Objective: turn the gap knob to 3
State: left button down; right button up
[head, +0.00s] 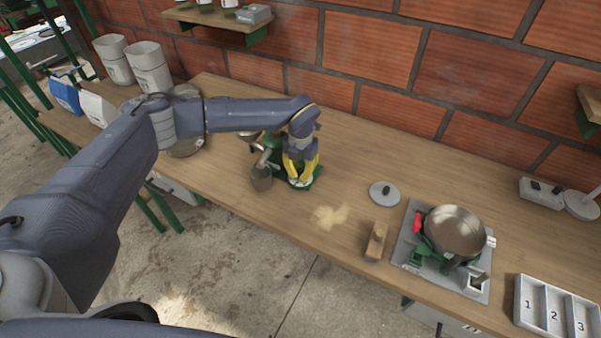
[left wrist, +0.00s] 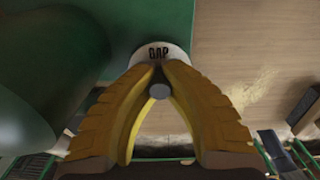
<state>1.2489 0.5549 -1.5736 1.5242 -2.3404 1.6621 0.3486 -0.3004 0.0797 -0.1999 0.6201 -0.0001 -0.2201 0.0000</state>
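My left gripper (head: 300,172) reaches down to the green pulper (head: 313,174) in the middle of the bench. In the left wrist view its yellow fingers (left wrist: 158,72) come together at their tips. A small grey round end of the gap knob (left wrist: 159,91) shows between them. The white dial (left wrist: 158,52) marked "GAP" is just beyond the fingertips. The fingers hide most of the dial, so I cannot read the knob's setting. My right gripper is not in view.
A metal cup (head: 261,178) stands left of the gripper. To the right are spilled powder (head: 329,216), a grey disc (head: 385,194), a wooden block (head: 376,242), a steel pan (head: 456,230) and a numbered tray (head: 530,305). A brick wall (head: 400,60) stands behind the bench.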

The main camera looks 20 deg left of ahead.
aim_at(300, 170)
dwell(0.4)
pick_arm(q)
jog(key=c, duration=1.2)
grip_release()
jog(key=shift+c, duration=0.2)
notch_tip(300, 170, up, 12)
